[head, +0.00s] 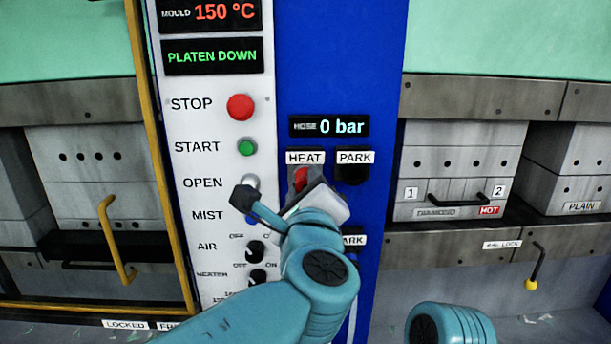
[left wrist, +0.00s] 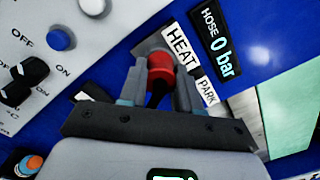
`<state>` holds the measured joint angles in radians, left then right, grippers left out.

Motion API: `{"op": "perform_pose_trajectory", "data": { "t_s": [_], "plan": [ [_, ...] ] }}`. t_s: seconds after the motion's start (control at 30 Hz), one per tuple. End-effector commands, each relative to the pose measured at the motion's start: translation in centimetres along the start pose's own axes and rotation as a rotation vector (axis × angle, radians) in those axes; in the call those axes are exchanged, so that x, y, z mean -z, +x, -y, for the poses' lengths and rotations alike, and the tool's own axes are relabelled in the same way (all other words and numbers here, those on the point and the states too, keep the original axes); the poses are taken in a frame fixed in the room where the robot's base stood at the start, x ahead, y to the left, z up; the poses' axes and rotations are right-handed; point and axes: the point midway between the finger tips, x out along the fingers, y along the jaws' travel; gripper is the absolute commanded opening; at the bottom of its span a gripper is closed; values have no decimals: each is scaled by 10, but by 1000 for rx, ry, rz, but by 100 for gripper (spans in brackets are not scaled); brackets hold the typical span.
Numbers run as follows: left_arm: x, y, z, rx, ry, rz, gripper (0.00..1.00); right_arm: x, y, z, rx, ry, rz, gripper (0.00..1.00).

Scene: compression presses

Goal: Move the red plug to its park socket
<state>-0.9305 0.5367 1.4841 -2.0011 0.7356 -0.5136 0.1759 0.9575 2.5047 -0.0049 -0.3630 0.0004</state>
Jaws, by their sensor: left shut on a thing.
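The red plug (head: 301,176) is at the socket under the HEAT label on the blue panel. It also shows in the left wrist view (left wrist: 160,66), between the two fingers. My left gripper (left wrist: 159,88) is shut on it from the front. In the head view the gripper and wrist hide the lower part of the plug, so I cannot tell how deep it sits. The dark park socket (head: 352,172) under the upper PARK label is just right of it and looks empty. My right gripper is out of view.
The white control panel with the STOP button (head: 240,107) and START button (head: 246,147) stands close on the left. The hose display (head: 329,126) above reads 0 bar.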

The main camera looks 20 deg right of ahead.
Motion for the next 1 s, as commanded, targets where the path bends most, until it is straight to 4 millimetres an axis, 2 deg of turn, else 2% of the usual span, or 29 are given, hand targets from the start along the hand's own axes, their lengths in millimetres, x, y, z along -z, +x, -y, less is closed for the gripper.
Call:
{"op": "perform_pose_trajectory", "data": {
  "t_s": [1.0],
  "plan": [
    [-1,-26,1,1,-1,2,1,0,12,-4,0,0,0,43]
  ]
}}
